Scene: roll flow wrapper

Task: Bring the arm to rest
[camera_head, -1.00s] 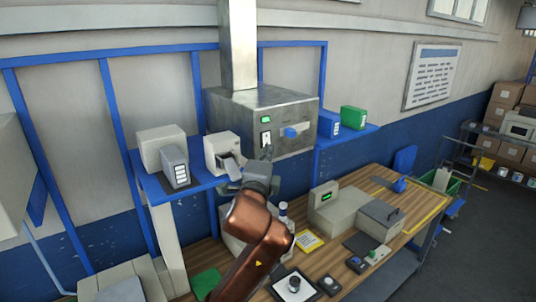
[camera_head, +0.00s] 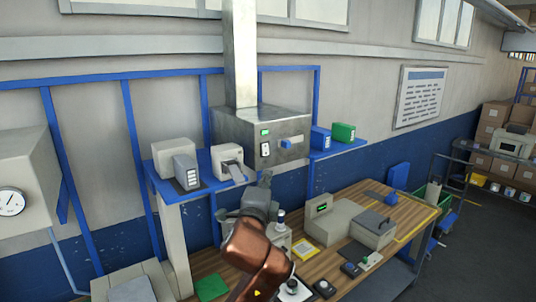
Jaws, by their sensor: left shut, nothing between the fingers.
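My left arm rises from the bottom middle in the head view, with its brown link in front of the workbench. My left gripper (camera_head: 266,180) is at its upper end, pointing up and away, with its fingers shut and empty. It shows just right of the white label printer on the blue shelf and below the metal box with the duct. I cannot tell how far it is from either. My right gripper is not in view.
A wooden workbench (camera_head: 408,212) runs below, with a beige machine (camera_head: 338,222), a yellow card (camera_head: 305,249) and a green pad (camera_head: 211,287). The blue shelf (camera_head: 204,182) holds a white printer (camera_head: 228,162). A metal box (camera_head: 262,134) is on the wall. A gauge cabinet (camera_head: 25,180) is at left.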

